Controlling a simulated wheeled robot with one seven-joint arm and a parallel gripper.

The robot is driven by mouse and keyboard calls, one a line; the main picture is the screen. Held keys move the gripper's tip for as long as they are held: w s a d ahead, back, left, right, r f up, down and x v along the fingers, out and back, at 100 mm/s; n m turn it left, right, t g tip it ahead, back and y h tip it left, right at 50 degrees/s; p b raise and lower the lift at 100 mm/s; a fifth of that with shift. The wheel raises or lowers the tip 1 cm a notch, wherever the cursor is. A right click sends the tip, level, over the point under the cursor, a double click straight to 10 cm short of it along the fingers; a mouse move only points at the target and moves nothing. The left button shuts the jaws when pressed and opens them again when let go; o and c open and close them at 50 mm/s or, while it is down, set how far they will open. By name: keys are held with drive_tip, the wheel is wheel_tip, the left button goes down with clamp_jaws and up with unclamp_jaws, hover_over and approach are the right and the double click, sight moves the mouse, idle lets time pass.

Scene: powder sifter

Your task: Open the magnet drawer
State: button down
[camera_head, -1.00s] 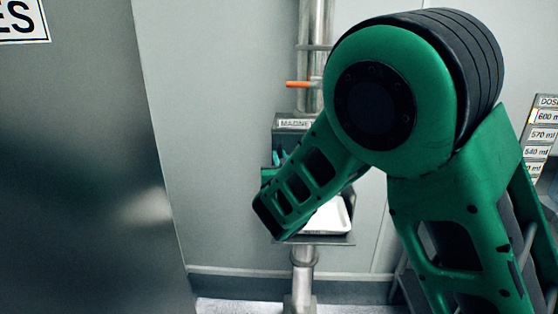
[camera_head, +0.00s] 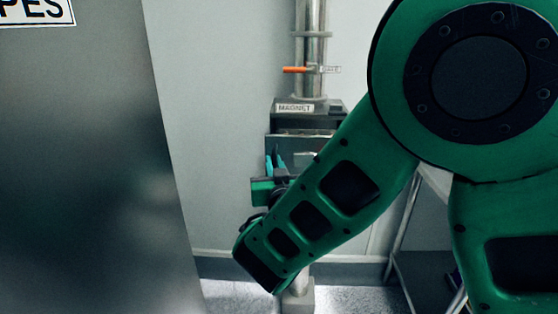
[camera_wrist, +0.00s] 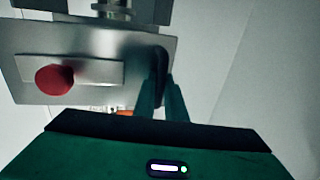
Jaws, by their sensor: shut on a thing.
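The magnet housing (camera_head: 335,122) is a dark metal box on the vertical pipe, with a "MAGNET" label (camera_head: 294,108) on its top edge. In the wrist view the drawer's metal front (camera_wrist: 100,45) fills the upper left, with a red knob (camera_wrist: 54,80) on it and a dark upright handle (camera_wrist: 162,58) at its right edge. My gripper (camera_head: 275,157) is at the left of the housing front. In the wrist view its teal fingers (camera_wrist: 162,95) are closed on the handle. My arm hides the lower right of the housing, so how far the drawer is out is hard to tell.
A large grey metal panel (camera_head: 80,160) stands close on the left. An orange valve lever (camera_head: 295,70) sticks out of the pipe (camera_head: 310,50) above the housing. A metal frame stand (camera_head: 425,255) is at the lower right, partly behind my arm.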

drive_tip(key=shift+s+d, duration=0.2)
drive_tip(key=c, duration=2.1)
unclamp_jaws()
drive_tip(key=shift+a, duration=0.15)
drive_tip(key=shift+s, duration=0.15)
drive_tip(key=shift+s, duration=0.25)
drive_tip(key=v, duration=1)
